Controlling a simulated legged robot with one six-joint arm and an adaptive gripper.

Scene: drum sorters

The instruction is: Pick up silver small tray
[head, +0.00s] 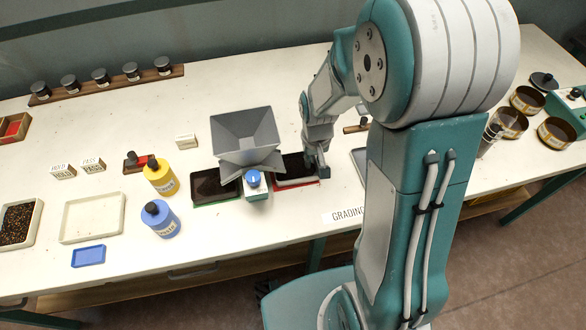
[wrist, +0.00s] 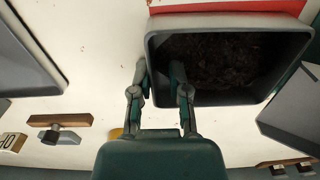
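A small silver-grey tray (wrist: 275,98) holding dark grains stands on a red base (wrist: 230,6) in the wrist view. In the head view this tray (head: 296,183) is beside the hopper, partly covered by my gripper. My gripper (wrist: 159,72) points down at the tray's side wall in the wrist view. Its fingers are apart: one is outside the wall and the other over the inside, with the rim between them. Whether either finger touches the wall is unclear. In the head view my gripper (head: 319,172) is at the tray's right end.
A grey hopper (head: 245,130) stands close left of the tray, with a green-based dark tray (head: 216,200) beyond. A larger grey tray (wrist: 22,65) lies on the other side, partly behind my arm. Yellow (head: 160,178) and blue (head: 160,219) bottles stand further left.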

